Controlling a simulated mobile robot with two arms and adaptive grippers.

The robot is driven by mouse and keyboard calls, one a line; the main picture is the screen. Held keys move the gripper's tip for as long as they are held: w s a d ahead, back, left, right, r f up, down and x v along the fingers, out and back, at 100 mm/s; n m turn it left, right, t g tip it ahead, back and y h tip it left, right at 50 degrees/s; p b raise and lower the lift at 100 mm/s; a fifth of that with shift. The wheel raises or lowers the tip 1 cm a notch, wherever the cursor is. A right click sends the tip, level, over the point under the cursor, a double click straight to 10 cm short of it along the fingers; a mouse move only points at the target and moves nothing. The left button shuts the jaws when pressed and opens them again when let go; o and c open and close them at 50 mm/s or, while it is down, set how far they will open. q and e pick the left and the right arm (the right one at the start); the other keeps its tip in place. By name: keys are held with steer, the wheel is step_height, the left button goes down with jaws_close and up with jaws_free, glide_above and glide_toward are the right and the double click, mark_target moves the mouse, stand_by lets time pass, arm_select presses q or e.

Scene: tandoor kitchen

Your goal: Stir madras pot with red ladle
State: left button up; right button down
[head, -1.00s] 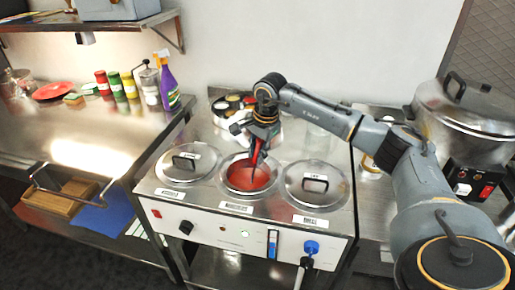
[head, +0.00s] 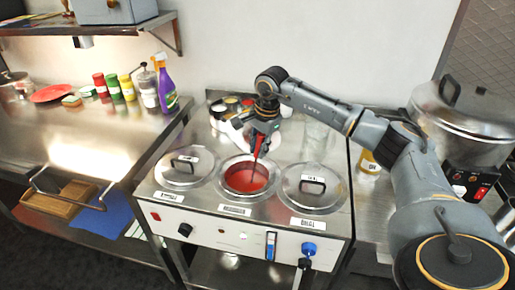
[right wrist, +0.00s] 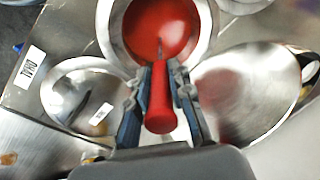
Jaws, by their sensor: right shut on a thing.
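The open middle pot (head: 246,178) holds red sauce and sits in the steel warmer between two lidded pots. It also shows at the top of the right wrist view (right wrist: 205,22). My right gripper (head: 262,135) is above the pot and shut on the red ladle. The ladle's red handle (right wrist: 160,98) is between the fingers in the right wrist view. Its thin dark shaft (head: 253,168) reaches down into the pot; its lower end is hidden in the sauce. I cannot read the pot labels well. My left gripper is not in view.
Lidded pots stand at the left (head: 186,167) and right (head: 312,187) of the open one. A spice tin (head: 228,106) is behind. A large steel cooker (head: 468,110) stands at the right. A purple spray bottle (head: 166,84) stands on the left counter.

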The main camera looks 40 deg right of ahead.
step_height(320, 180, up, 11)
steer(key=s+p, duration=0.2)
steer(key=p, duration=0.5)
steer(key=shift+d, duration=0.2)
steer(key=shift+s, duration=0.1)
stand_by(0.8)
step_height(320, 180, up, 5)
steer(key=p, duration=0.3)
steer(key=shift+f, duration=0.1)
stand_by(1.0)
